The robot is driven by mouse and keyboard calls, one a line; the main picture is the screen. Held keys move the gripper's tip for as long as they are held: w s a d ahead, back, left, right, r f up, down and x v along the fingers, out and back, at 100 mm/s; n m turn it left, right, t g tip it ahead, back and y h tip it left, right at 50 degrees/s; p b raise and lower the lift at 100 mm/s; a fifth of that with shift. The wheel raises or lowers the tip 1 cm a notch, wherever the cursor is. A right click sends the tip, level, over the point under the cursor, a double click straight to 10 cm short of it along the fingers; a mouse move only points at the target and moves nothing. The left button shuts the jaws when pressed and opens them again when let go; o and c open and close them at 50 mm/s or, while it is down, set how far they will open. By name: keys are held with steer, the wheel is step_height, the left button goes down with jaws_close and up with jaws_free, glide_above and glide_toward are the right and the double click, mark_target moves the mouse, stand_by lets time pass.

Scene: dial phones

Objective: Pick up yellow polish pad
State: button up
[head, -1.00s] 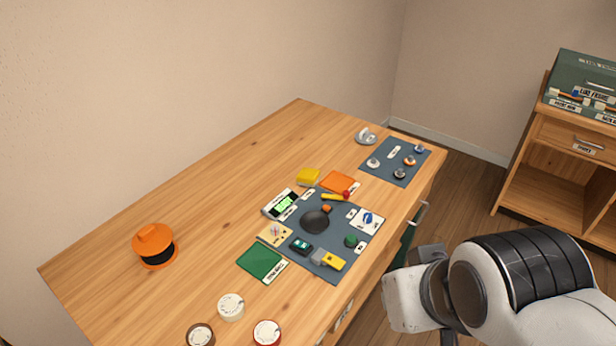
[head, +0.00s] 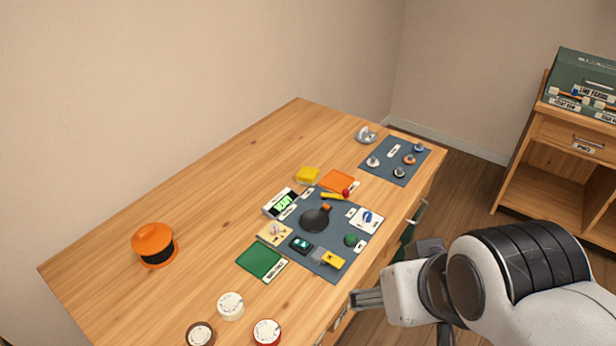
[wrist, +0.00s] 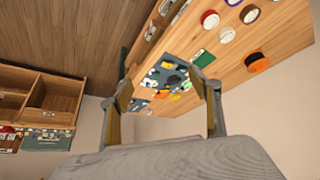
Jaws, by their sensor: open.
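The yellow polish pad (head: 308,175) is a small yellow block on the wooden table. It lies behind the dark mat, left of the orange card. My gripper (head: 358,298) is off the front right edge of the table, well apart from the pad. In the wrist view my gripper (wrist: 166,92) has its two fingers spread wide with nothing between them. A small yellow patch beyond the fingers in the wrist view may be the pad, but it is too small to tell.
The dark mat (head: 338,269) holds several small parts and a black round piece (head: 315,218). An orange card (head: 337,181) lies beside the pad. A green card (head: 260,261), several round tins and an orange-black spool (head: 154,244) lie to the left. The table's back left is clear.

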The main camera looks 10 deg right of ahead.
steer(key=w+a+r+m+t+y, duration=0.1)
steer(key=w+a+r+m, duration=0.15)
steer(key=w, duration=0.55)
steer(key=w+a+r+m+t+y, duration=0.1)
steer(key=w+a+r+m, duration=0.2)
steer(key=w, duration=0.6)
steer(key=w+a+r+m+t+y, duration=0.1)
steer(key=w+a+m+t, duration=0.15)
steer(key=w+m, duration=0.4)
steer(key=w+a+f+m+t+h, duration=0.2)
steer(key=w+m, duration=0.5)
steer(key=w, duration=1.2)
steer(key=w+f+m+h, duration=0.3)
steer(key=w+f+m, duration=0.7)
steer(key=w+m, duration=0.15)
steer(key=m+g+h, duration=0.1)
steer(key=m+h, duration=0.5)
steer(key=m, duration=0.5)
glide_toward(307, 173)
steer(key=shift+w+d+n, duration=0.15)
steer(key=shift+w+d, duration=0.05)
steer(key=shift+w, duration=0.3)
steer(key=shift+w+d+n, duration=0.1)
steer(key=shift+w+d, duration=0.1)
steer(key=shift+w, duration=0.35)
steer(key=shift+s+d+f, duration=0.1)
steer(key=shift+s+f, duration=0.05)
steer(key=shift+f, duration=0.15)
steer(key=shift+d, duration=0.1)
steer(key=shift+x, duration=1.25)
